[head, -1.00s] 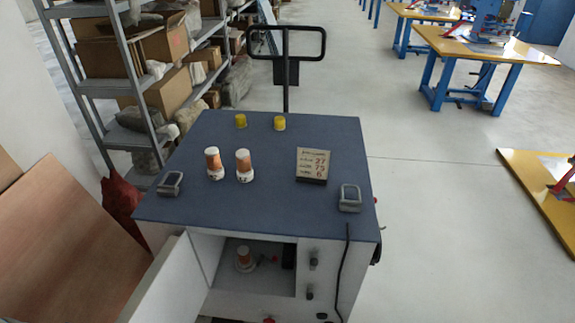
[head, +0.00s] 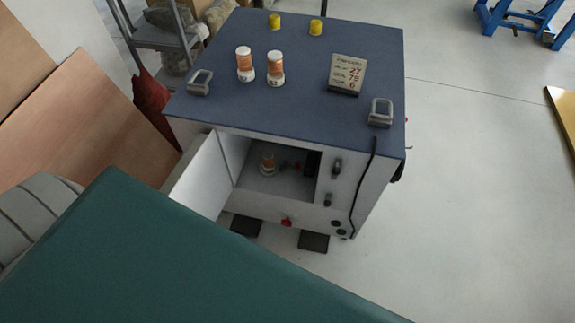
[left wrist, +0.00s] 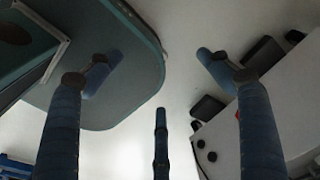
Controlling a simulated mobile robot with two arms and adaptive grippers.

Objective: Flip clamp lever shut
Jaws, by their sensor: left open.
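No clamp or clamp lever can be made out in the head view or the left wrist view. My left gripper (left wrist: 160,54) shows in the left wrist view with its blue-sleeved fingers spread wide, open and empty. White floor lies beyond the gap between the fingertips. The front of a white cabinet shows to the right in that view, partly behind the right finger. Neither gripper shows in the head view.
The white cabinet (head: 262,203) has a dark blue top (head: 310,95) carrying orange-and-white bottles, yellow caps, a sign and two handles. Its door (head: 203,180) stands open. A large teal surface (head: 150,260) fills the lower left.

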